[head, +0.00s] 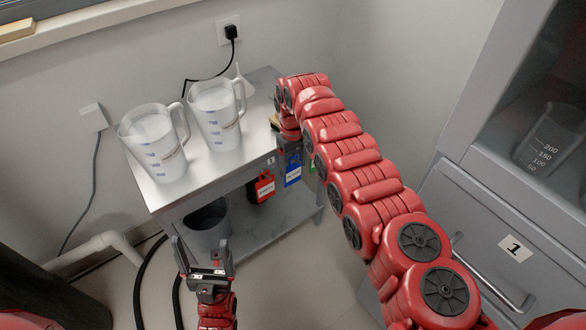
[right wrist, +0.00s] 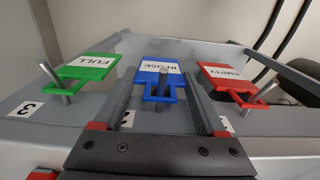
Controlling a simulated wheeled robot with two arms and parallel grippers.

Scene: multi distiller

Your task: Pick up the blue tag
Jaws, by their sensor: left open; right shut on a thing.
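The blue tag (head: 293,174), labelled IN USE, hangs on a metal peg at the edge of the metal table, between a red and a green tag. In the right wrist view the blue tag (right wrist: 158,78) is between the fingers of my right gripper (right wrist: 163,88), which is shut on it. The peg still shows within the tag's lower frame. In the head view my right gripper (head: 289,143) is partly hidden by its own arm. My left gripper (head: 207,262) is open and empty, low in front of the table.
The red EMPTY tag (right wrist: 228,80) and green FULL tag (right wrist: 88,70) hang on pegs close on either side. Two white measuring jugs (head: 154,145) (head: 216,112) stand on the table (head: 200,182). A dark bucket (head: 207,222) sits below; a grey cabinet (head: 455,215) stands right.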

